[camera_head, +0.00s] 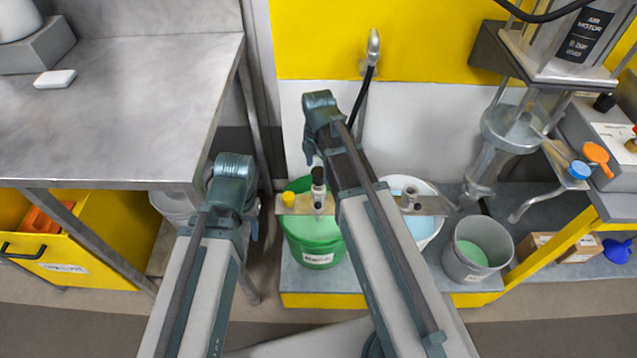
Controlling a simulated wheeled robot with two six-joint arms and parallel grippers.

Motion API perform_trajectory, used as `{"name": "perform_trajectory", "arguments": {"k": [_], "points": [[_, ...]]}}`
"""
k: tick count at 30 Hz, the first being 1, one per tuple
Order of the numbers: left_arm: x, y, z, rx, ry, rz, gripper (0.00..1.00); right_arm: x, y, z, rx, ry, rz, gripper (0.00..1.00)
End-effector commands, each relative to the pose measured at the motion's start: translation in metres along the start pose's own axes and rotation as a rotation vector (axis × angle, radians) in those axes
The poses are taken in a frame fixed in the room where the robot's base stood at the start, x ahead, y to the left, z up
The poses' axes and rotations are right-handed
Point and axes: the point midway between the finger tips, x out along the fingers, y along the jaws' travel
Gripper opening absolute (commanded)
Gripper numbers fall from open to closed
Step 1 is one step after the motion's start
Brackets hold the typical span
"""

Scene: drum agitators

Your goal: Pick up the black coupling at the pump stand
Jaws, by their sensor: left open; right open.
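A small black part (605,102), possibly the black coupling, sits at the right by the pump stand (515,128); its shape is too small to be sure. My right gripper (310,155) points down above and left of the bracket, mostly hidden too. Both are open, and I see nothing held. Both are well left of the pump stand.
A metal bench (120,112) fills the left, with a yellow drawer (85,255) below. A white bucket (424,222) and a grey bucket (470,262) stand right of the green one. Orange (597,158) and blue (579,170) pieces lie at the right. A black hose (362,100) hangs centrally.

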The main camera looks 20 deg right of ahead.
Motion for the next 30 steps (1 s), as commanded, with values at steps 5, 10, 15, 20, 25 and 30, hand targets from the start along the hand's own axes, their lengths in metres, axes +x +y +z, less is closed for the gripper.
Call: {"name": "perform_trajectory", "arguments": {"k": [5,10,15,20,25,30], "points": [[0.026,0.003,-0.002,0.0,0.0,0.0,0.5,0.026,-0.006,-0.003,0.0,0.0,0.0,0.89],[0.044,0.004,-0.003,0.0,0.0,0.0,0.5,0.045,-0.006,-0.004,0.0,0.0,0.0,0.89],[0.046,0.004,-0.003,0.0,0.0,0.0,0.5,0.047,-0.006,-0.004,0.0,0.0,0.0,0.89],[0.045,0.004,-0.003,0.0,0.0,0.0,0.5,0.046,-0.006,-0.003,0.0,0.0,0.0,0.87],[0.045,0.004,-0.003,0.0,0.0,0.0,0.5,0.046,-0.006,-0.003,0.0,0.0,0.0,0.56],[0.045,0.004,-0.003,0.0,0.0,0.0,0.5,0.046,-0.006,-0.003,0.0,0.0,0.0,0.26]]}}
